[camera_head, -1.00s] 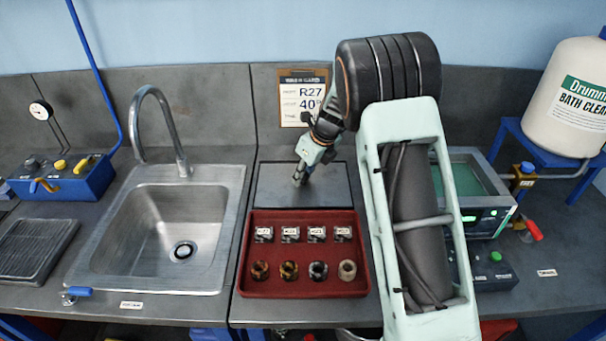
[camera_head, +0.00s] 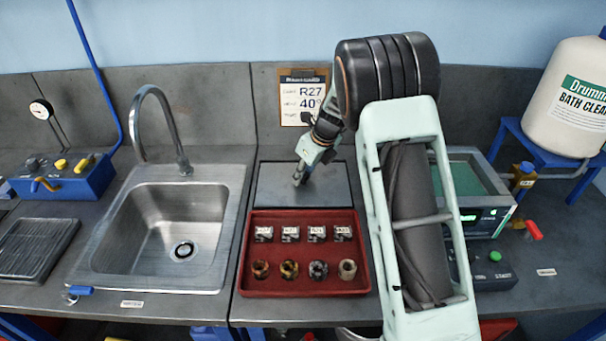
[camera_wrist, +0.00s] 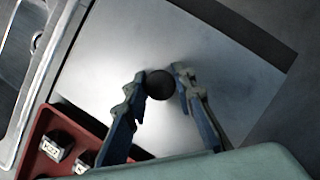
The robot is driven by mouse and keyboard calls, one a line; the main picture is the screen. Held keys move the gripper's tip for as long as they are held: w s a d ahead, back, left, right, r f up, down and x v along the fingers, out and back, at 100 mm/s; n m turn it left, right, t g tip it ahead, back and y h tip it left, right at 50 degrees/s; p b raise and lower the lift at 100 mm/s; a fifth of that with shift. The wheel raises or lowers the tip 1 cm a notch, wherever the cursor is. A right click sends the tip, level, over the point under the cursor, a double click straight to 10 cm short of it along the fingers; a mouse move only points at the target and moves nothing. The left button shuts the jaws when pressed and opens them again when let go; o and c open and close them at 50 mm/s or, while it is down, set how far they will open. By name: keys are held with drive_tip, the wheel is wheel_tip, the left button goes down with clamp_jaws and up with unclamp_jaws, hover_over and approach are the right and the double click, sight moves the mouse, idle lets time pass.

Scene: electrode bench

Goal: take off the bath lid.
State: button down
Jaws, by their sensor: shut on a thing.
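The bath lid (camera_head: 330,192) is a flat grey square plate that appears to lie on the bench top, between the sink and my arm, behind the red tray. The lid fills most of the wrist view (camera_wrist: 220,60). Its round dark knob (camera_wrist: 161,86) sits between the two blue fingers. My gripper (camera_head: 299,181) is shut on the knob, and its fingers show on either side of it in the wrist view (camera_wrist: 160,80). The bath (camera_head: 486,218), at the right, stands uncovered with green inside showing. My arm hides its left part.
A red tray (camera_head: 240,278) with several small blocks and ring-shaped parts stands right in front of the lid. The sink (camera_head: 160,232) with its tall tap is at the left. A white drum (camera_head: 568,95) on a blue stand is behind the bath.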

drive_tip(key=shift+f, duration=0.4)
drive_tip(key=c, duration=1.1)
unclamp_jaws()
drive_tip(key=shift+r+p, duration=3)
drive_tip(key=shift+r, duration=0.55)
